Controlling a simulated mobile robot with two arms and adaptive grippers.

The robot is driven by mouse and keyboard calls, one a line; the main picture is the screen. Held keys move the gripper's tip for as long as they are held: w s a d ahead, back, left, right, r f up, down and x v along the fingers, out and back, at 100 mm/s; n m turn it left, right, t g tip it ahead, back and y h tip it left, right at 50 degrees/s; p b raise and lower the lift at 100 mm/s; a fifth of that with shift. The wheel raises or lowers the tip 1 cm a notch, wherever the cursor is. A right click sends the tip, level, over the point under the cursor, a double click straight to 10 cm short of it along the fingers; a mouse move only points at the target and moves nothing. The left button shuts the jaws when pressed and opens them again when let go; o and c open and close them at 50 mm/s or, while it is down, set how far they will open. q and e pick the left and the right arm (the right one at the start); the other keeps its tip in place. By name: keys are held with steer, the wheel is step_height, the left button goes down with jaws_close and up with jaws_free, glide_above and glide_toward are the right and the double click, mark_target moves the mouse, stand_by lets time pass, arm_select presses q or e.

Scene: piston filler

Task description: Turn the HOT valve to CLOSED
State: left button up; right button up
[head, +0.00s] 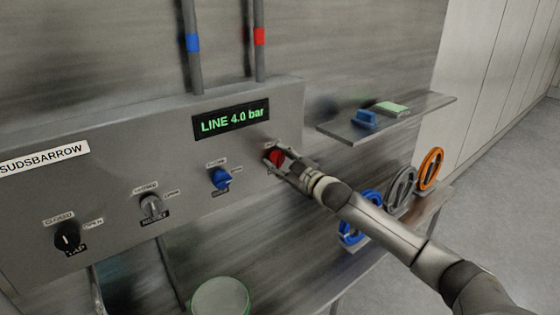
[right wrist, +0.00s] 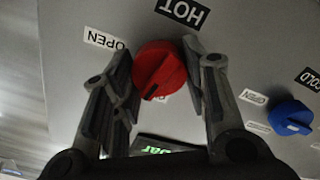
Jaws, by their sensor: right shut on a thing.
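The red HOT valve knob (head: 275,156) is at the right end of the grey panel. It also shows in the right wrist view (right wrist: 160,70), with a raised grip and a dark mark toward the bottom of the picture. The HOT label (right wrist: 184,11) and OPEN label (right wrist: 104,40) show beside it; a CLOSED label for it cannot be read. My right gripper (head: 277,159) is shut on the red knob, one finger on each side, as the right wrist view (right wrist: 158,52) shows. My left gripper is not in view.
The blue COLD knob (head: 221,178), a grey knob (head: 151,205) and the black TAP knob (head: 67,236) sit left along the panel. The display (head: 231,120) reads LINE 4.0 bar. A shelf (head: 410,113) and several wheel-like rings (head: 431,168) are at the right.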

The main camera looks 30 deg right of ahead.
steer(key=shift+n, duration=1)
steer(key=o, duration=1)
steer(key=shift+o, duration=0.2)
steer(key=shift+s, duration=0.1)
steer(key=shift+s+f, duration=0.15)
steer(key=shift+s, duration=0.45)
steer(key=s, duration=1)
steer(key=shift+s+d, duration=0.35)
steer(key=shift+d, duration=0.1)
